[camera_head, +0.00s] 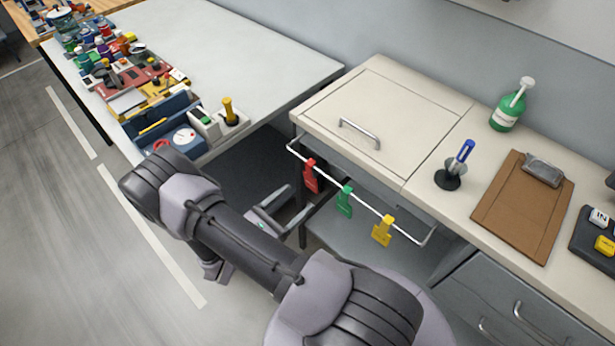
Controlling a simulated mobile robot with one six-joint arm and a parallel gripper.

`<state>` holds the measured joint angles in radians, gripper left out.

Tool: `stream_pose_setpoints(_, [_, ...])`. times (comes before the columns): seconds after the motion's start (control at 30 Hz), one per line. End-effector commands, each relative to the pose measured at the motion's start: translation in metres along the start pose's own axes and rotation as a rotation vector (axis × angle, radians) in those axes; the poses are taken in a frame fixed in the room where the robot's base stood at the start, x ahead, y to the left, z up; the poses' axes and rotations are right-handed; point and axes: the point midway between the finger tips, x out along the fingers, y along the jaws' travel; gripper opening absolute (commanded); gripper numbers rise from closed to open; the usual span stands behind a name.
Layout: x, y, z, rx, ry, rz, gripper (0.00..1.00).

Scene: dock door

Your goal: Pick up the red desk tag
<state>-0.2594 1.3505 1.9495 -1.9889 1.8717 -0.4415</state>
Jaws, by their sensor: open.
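The red desk tag (310,177) hangs on a white rail (365,202) along the front of the cream desk. It is the leftmost of three tags. A green tag (345,201) hangs in the middle and a yellow tag (383,231) on the right. My gripper (287,212) is below and to the left of the red tag in the picture, apart from it. Its fingers are open with nothing visible between them. My arm hides part of the gripper.
The cream desk (415,185) carries a green bottle (507,112), a pen holder (449,178) with a blue pen and a brown clipboard (522,210). A long white table (230,50) at left holds many small items. A dark gap lies between them.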

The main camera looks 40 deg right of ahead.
Motion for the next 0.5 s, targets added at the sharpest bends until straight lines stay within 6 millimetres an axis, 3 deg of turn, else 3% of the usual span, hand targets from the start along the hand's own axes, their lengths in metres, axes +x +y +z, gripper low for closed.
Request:
stream_pose_setpoints(0.4, [0.069,0.007,0.005,0.002,0.001,-0.005,0.71])
stream_pose_setpoints(0.5, [0.078,0.007,0.006,0.002,0.0,-0.003,0.71])
